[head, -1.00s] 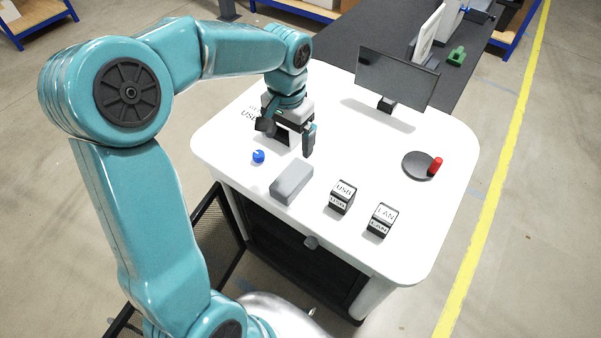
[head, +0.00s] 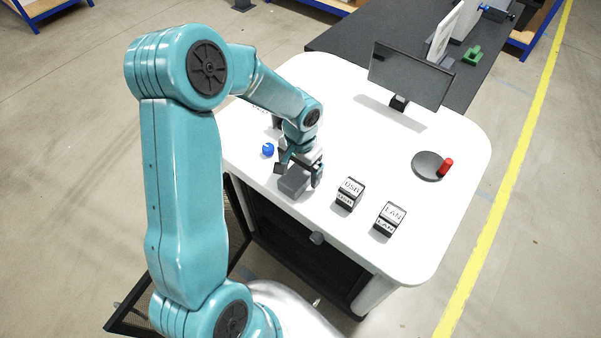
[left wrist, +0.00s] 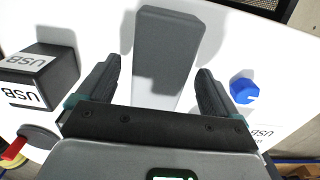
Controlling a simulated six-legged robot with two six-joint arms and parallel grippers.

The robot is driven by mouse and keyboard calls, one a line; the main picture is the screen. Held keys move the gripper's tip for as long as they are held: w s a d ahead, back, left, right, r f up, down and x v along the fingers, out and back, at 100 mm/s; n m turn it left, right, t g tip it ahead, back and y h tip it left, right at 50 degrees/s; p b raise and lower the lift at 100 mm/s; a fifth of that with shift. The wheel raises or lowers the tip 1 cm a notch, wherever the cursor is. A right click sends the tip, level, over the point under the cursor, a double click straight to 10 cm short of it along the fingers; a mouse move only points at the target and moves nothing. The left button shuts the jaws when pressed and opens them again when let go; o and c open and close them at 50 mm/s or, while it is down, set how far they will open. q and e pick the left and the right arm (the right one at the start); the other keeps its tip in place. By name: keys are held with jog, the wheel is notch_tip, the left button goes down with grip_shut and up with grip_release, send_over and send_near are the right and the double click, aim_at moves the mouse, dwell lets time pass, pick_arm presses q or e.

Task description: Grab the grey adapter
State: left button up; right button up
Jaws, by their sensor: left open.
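The grey adapter (head: 294,181) is a plain grey block lying on the white table near its front-left edge. In the left wrist view the grey adapter (left wrist: 168,45) lies ahead of and between the fingers, with its near part over the white surface. My left gripper (head: 296,174) is open and empty, right above the adapter in the head view. In the left wrist view the open left gripper (left wrist: 157,88) has one dark finger on each side of the block's line, apart from it. How high it is above the block I cannot tell. My right gripper is not in view.
A blue knob-like piece (head: 268,150) is left of the adapter. The USB box (head: 349,193) and LAN box (head: 390,218) stand to the right.

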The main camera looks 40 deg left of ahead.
pick_arm(q)
notch_tip(320, 180, down, 2)
jog(key=c, duration=1.3)
jog(key=shift+r, duration=0.2)
